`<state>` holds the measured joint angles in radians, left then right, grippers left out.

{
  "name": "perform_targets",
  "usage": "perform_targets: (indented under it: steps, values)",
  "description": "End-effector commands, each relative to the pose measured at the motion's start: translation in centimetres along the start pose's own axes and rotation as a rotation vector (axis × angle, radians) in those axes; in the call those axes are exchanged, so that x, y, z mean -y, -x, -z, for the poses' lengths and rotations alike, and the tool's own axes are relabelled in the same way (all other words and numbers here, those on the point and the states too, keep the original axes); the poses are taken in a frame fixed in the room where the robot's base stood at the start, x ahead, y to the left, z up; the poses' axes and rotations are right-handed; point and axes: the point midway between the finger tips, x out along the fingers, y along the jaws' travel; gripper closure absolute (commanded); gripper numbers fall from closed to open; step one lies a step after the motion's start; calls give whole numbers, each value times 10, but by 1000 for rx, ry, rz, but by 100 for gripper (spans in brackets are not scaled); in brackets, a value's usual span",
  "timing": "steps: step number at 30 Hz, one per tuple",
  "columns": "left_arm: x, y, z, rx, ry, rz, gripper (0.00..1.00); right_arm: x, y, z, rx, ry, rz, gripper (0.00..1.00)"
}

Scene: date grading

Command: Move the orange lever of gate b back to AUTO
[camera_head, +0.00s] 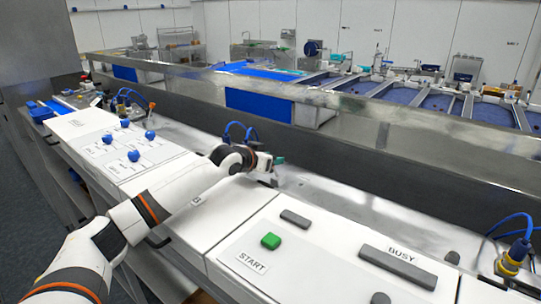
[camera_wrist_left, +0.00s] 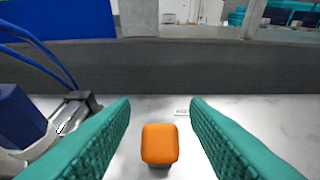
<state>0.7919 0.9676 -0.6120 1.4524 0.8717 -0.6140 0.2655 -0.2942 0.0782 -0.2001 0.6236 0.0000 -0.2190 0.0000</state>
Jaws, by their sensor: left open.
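The orange lever knob (camera_wrist_left: 160,143) shows in the left wrist view, low in the middle, between the fingers with gaps on both sides. My left gripper (camera_wrist_left: 160,108) is open, its two teal fingers to either side of the knob and apart from it. In the head view my left gripper (camera_head: 277,161) reaches over the back of the white console, and I cannot make out this lever there. A small label (camera_wrist_left: 181,112) lies beyond the knob, too small to read. The AUTO marking cannot be read. My right gripper is not in view.
The white console carries blue knobs (camera_head: 134,156), a green START button (camera_head: 271,241) and a grey BUSY bar (camera_head: 398,267). Blue hoses (camera_head: 238,129) and a blue and metal fitting (camera_wrist_left: 18,120) stand left of the gripper. A metal wall (camera_head: 330,157) runs behind.

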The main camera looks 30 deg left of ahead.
Motion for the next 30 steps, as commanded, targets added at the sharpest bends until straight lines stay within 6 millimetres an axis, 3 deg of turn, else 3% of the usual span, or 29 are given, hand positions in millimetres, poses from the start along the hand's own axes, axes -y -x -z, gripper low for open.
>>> perform_targets:
  steps: [7, 15, 30]
  values:
    - [0, -1, 0, 0, 0, 0, 58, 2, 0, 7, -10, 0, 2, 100]
    - [0, -1, 0, 0, 0, 0, 100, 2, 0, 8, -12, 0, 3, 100]
    - [0, -6, -7, -71, 1, 0, 100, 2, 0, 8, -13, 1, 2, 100]
